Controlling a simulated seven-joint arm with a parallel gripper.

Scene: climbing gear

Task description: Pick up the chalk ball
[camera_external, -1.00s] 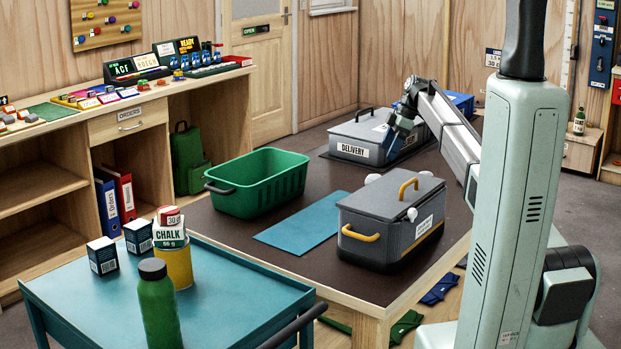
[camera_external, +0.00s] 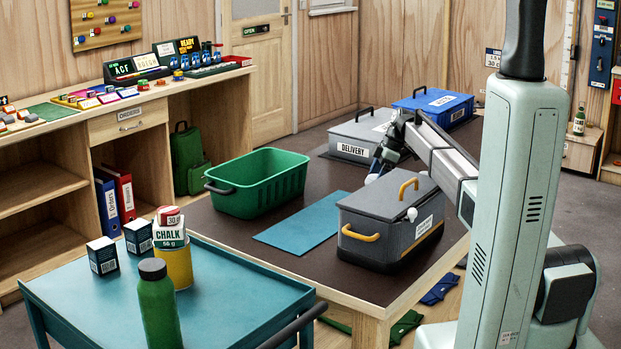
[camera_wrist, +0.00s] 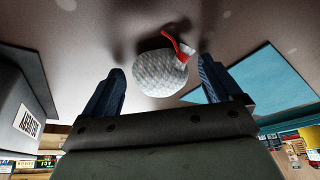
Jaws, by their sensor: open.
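The chalk ball (camera_wrist: 160,77) is a white, textured ball with a red tie at its neck, lying on the dark table top in the wrist view. My gripper (camera_wrist: 161,68) is open, with one blue finger on each side of the ball's near part; a gap shows at each finger, and the ball looks a little beyond the tips. In the external view, my gripper (camera_external: 380,163) is low behind the grey box with yellow handles. A white ball (camera_external: 371,179) shows partly there, just below the fingers, its lower part hidden by the box.
The grey box with yellow handles (camera_external: 377,250) stands in front of my gripper. The grey DELIVERY box (camera_external: 352,150) is close behind it, and a blue box (camera_external: 437,104) is farther back. A green basket (camera_external: 258,183) and a flat teal mat (camera_external: 304,221) lie left.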

